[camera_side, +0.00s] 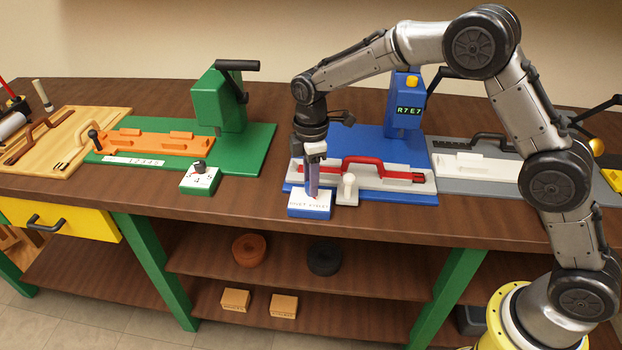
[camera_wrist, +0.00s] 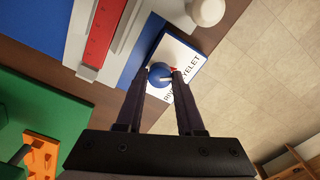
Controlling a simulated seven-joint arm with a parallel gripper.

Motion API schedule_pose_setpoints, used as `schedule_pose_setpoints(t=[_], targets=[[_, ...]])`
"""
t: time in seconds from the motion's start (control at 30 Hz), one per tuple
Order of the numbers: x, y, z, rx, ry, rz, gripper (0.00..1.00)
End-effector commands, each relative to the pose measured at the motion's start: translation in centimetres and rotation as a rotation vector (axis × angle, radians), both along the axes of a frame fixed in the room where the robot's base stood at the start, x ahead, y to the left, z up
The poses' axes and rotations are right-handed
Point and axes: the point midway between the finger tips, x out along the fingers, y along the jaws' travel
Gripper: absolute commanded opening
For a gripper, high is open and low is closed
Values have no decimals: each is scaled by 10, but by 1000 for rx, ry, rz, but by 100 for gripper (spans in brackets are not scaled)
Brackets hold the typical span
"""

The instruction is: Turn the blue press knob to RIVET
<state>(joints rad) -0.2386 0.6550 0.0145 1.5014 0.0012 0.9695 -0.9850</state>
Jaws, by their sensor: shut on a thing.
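The blue press knob (camera_wrist: 160,72) sits on a small blue box with a white label plate (camera_wrist: 183,62) in the wrist view. The plate carries the words RIVET and EYELET along one edge. A pale pointer mark shows on the knob, and a small red mark lies beside it; I cannot tell which word the pointer is set to. My gripper (camera_wrist: 156,74) is shut on the knob, one finger on each side. In the side view my gripper (camera_side: 312,194) points down at the knob box (camera_side: 310,209), and its fingers hide the knob.
Behind the box stands the blue press (camera_side: 405,105), with a display reading R7 E7. A red strap part (camera_side: 375,162) lies in a pale fixture, with a white knob (camera_side: 348,188) close right of the box. A green press (camera_side: 218,100) stands to the left.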

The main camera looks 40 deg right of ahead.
Motion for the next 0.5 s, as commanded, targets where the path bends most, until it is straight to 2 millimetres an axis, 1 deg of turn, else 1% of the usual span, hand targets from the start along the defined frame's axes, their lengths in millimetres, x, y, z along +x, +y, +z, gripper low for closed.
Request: schedule_pose_setpoints(t=[0.27,0.5], targets=[[-1,0,0,0,1,-6,0],[0,0,1,-1,1,-78,0]])
